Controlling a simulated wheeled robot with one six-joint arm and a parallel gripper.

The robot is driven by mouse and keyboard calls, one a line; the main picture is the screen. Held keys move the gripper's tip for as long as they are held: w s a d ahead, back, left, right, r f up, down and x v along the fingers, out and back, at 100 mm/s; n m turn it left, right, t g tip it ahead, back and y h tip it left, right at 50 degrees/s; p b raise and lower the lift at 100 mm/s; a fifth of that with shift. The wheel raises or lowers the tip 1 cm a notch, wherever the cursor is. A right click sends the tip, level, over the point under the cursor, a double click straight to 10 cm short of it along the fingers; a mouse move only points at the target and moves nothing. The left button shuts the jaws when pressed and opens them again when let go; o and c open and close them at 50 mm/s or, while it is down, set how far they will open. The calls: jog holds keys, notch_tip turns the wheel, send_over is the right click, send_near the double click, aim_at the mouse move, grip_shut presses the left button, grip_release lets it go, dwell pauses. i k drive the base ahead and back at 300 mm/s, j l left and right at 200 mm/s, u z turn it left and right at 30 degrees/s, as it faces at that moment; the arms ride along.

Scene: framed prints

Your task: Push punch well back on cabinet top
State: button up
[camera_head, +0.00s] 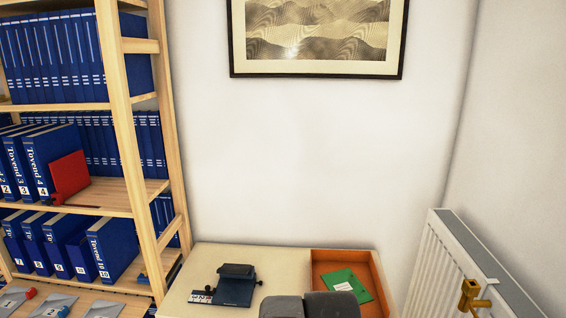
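The punch (237,287) is a dark blue hole punch with a blackish handle on top. It stands on the pale cabinet top (205,262), left of the middle. A flat strip with white markings sticks out from its left side. Bare cabinet top shows between the punch and the wall behind it. Dark grey rounded shapes, which look like parts of my arm, rise at the bottom edge just right of the punch and hide the front of the cabinet top there. No gripper fingers show.
An orange tray (322,258) with a green booklet (345,286) in it takes up the right of the cabinet top. A wooden shelf (130,130) with blue binders stands left. A radiator (432,270) with a brass valve (470,295) is at right. A framed print (318,72) hangs above.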

aim_at(235, 291)
jog(key=i+j+u, duration=0.1)
jog(key=i+u, duration=0.15)
jog(key=i+j+u, duration=0.65)
